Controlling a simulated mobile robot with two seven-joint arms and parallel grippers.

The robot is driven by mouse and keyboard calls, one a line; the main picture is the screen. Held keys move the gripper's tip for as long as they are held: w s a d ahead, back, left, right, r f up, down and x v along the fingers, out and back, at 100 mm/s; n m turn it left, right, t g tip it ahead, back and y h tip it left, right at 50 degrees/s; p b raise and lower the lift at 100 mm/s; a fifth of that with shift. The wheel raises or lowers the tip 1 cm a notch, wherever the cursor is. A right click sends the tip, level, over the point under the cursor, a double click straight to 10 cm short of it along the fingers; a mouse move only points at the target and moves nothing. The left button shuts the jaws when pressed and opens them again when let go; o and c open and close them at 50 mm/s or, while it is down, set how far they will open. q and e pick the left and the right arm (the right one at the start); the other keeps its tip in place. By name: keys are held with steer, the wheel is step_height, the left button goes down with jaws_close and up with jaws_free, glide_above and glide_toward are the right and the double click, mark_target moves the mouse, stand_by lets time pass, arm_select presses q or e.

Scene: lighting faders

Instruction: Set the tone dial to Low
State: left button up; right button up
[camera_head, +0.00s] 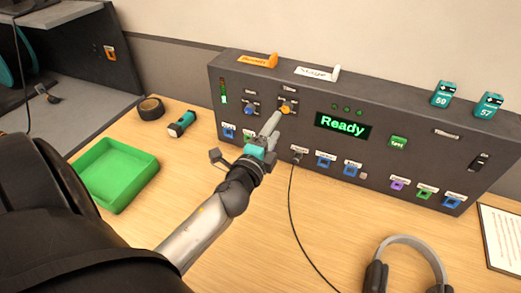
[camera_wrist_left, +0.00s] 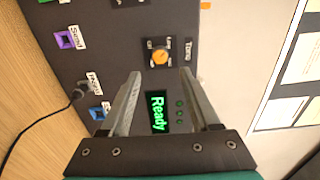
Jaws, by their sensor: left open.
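The fingers seem apart from the knob. My right gripper is not in view.
The console (camera_head: 300,80) carries a green Ready display (camera_head: 342,124), a blue knob (camera_head: 250,108) left of the dial and several sockets below. A cable hangs from its front. A green tray (camera_head: 115,174), tape roll (camera_head: 151,108) and headphones (camera_head: 405,264) lie on the table.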

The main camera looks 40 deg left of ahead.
arm_select(q)
steer(key=b+v, duration=0.1)
steer(key=v, duration=0.7)
steer(key=shift+s, duration=0.1)
stand_by(0.4)
